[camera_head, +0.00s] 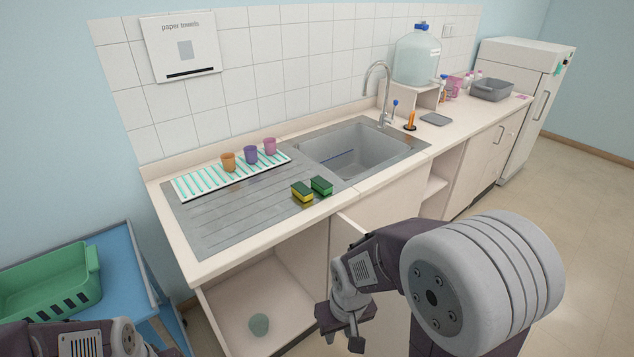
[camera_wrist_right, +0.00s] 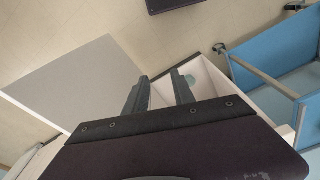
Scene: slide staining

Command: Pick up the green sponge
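The green sponge (camera_head: 321,186) has a dark top and lies on the steel drainboard near the counter's front edge. A yellow sponge with a dark green top (camera_head: 302,192) lies close beside it on the left. My right gripper (camera_head: 343,340) hangs low in front of the cabinet, well below and away from the sponges. Its two fingers are apart with nothing held, and they also show in the right wrist view (camera_wrist_right: 160,92). The sponges are not seen in the right wrist view. My left wrist is at the bottom left of the head view; its fingertips are out of frame.
A striped mat (camera_head: 190,187) behind the sponges holds orange, purple and pink cups. The sink (camera_head: 365,150) with its tap lies to the right. An open cabinet below holds a greenish cup (camera_head: 259,324). A green basket (camera_head: 45,285) stands on a blue cart at left.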

